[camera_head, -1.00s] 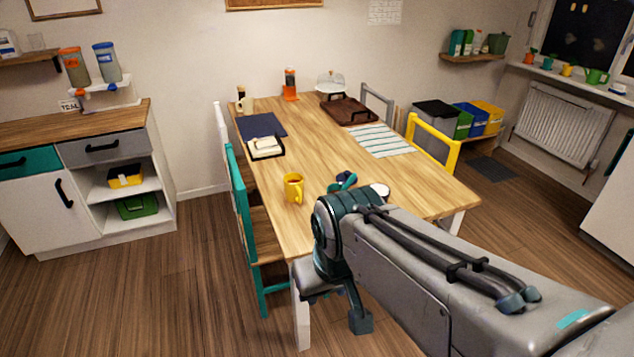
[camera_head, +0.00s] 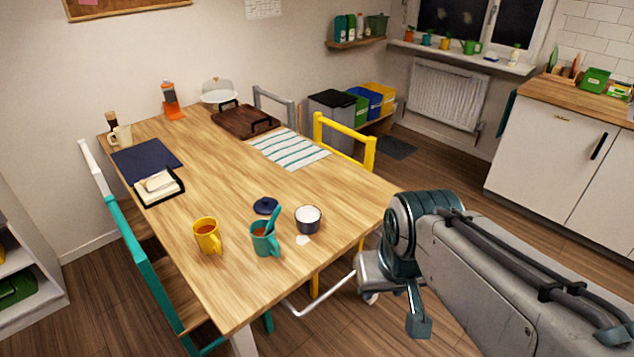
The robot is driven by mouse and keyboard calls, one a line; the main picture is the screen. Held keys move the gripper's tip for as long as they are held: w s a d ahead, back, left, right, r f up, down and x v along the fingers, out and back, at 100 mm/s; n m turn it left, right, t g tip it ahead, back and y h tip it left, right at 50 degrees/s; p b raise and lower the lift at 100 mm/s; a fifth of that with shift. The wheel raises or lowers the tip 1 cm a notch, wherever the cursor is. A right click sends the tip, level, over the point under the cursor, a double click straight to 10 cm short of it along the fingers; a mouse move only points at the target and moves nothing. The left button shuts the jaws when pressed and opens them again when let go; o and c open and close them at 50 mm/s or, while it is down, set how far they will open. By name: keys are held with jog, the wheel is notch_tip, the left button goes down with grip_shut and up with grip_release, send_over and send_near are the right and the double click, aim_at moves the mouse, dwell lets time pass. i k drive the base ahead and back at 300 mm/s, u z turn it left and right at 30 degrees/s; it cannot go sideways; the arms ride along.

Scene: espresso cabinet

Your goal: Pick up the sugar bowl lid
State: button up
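The sugar bowl lid (camera_head: 266,205) is a small dark blue disc with a knob, lying flat on the wooden table (camera_head: 215,165). The sugar bowl (camera_head: 308,221) stands uncovered to its right and nearer me, dark outside with white contents. A teal mug (camera_head: 265,240) with a teal spoon or handle sticking up stands just in front of the lid. My gripper (camera_head: 400,303) hangs at the end of my arm, right of the table's near edge and well apart from the lid. One dark finger shows clearly; the other side is mostly hidden, so its opening is unclear.
A yellow mug (camera_head: 207,236) stands left of the teal one, and a small white piece (camera_head: 303,240) lies by the bowl. A striped mat (camera_head: 290,149) and a brown tray (camera_head: 245,121) are farther back. A teal chair (camera_head: 150,270) and yellow chair (camera_head: 345,140) flank the table.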

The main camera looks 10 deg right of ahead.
aim_at(264, 205)
jog(key=z, duration=0.15)
jog(key=i, duration=1.2)
jog(key=u, duration=0.6)
